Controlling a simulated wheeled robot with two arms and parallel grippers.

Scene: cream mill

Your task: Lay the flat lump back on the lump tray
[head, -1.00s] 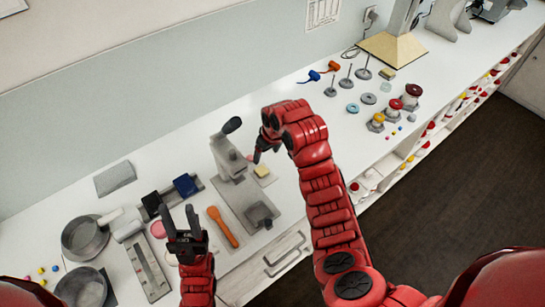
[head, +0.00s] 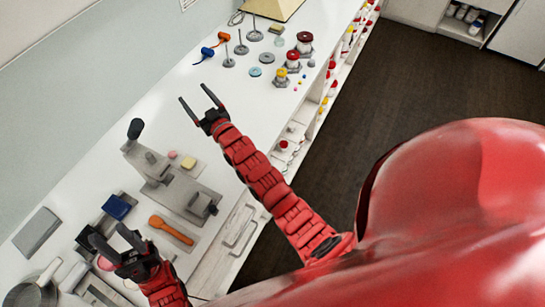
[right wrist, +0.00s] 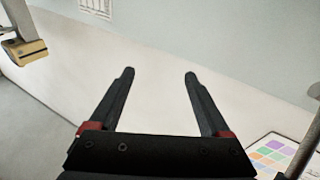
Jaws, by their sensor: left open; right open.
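A yellow lump (head: 188,162) and a smaller pink lump (head: 172,155) sit beside the grey mill (head: 160,175) in the head view. A pale surface around them may be the lump tray; its edges are too small to tell. A round pink piece (head: 105,263) shows partly behind my left gripper (head: 110,235). I cannot tell which piece is the flat lump. My left gripper is open over the near left bench. My right gripper (head: 193,93) is open and empty, above the bench beyond the mill. It also shows open in the right wrist view (right wrist: 159,73).
An orange-handled tool (head: 171,230) and a blue block (head: 117,207) lie near the mill. A pan (head: 33,290) is at the lower left. Spools (head: 292,60), discs and upright rods stand at the far end.

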